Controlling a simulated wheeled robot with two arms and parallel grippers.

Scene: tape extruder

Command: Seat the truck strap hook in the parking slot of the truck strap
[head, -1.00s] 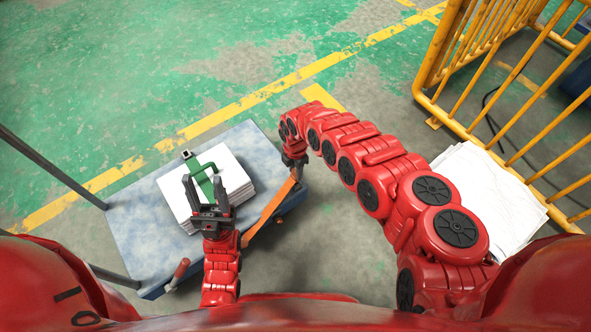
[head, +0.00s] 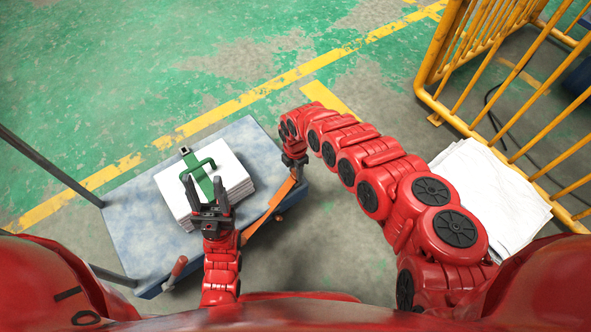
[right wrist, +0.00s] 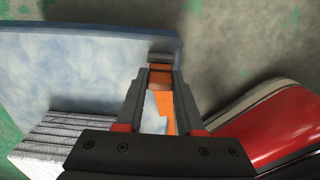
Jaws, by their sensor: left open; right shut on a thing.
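The orange truck strap (head: 258,222) runs along the near right edge of the blue truck (head: 125,232), from near my left wrist to my right gripper (head: 295,172). In the right wrist view my right gripper (right wrist: 160,82) is shut on a small orange end piece, seemingly the hook (right wrist: 160,76), at the truck's edge. A dark grey block (right wrist: 164,60), possibly the parking slot, sits just beyond the fingertips; I cannot tell whether the hook is inside it. The strap (right wrist: 166,112) shows between the fingers. My left gripper (head: 207,180) is open and empty over the paper stack.
A paper stack (head: 234,172) with a green strap and handle (head: 200,166) lies on the truck. A yellow fence (head: 500,80) and white sheets (head: 490,190) are at the right. Green floor beyond is clear.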

